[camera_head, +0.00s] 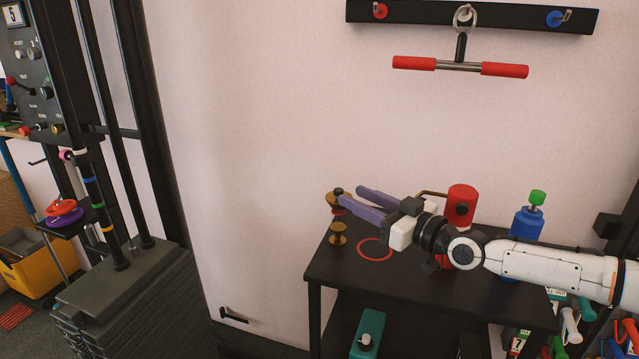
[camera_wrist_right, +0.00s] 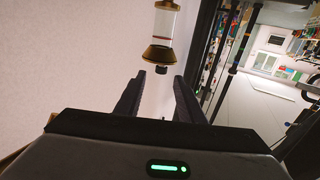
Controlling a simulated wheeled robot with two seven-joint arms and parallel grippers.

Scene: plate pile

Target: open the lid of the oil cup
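The oil cup stands on the black table (camera_head: 425,290), near its back left corner. Its brass lid (camera_head: 337,202) with a dark knob is at the top, and its brass foot (camera_head: 338,240) is below. The lid is on the cup. The right wrist view shows the clear glass body (camera_wrist_right: 161,25) with the lid (camera_wrist_right: 158,54) pointing down in the picture. My right gripper (camera_head: 350,200) is open and empty at lid height. In the right wrist view its fingertips (camera_wrist_right: 160,78) lie on either side of the dark knob; contact cannot be told. My left gripper is not in view.
A red container (camera_head: 461,203) and a blue bottle with a green cap (camera_head: 529,218) stand behind my right arm. A red ring (camera_head: 376,249) marks bare tabletop. A red-handled bar (camera_head: 461,66) hangs on the wall above. A weight stack machine is at left.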

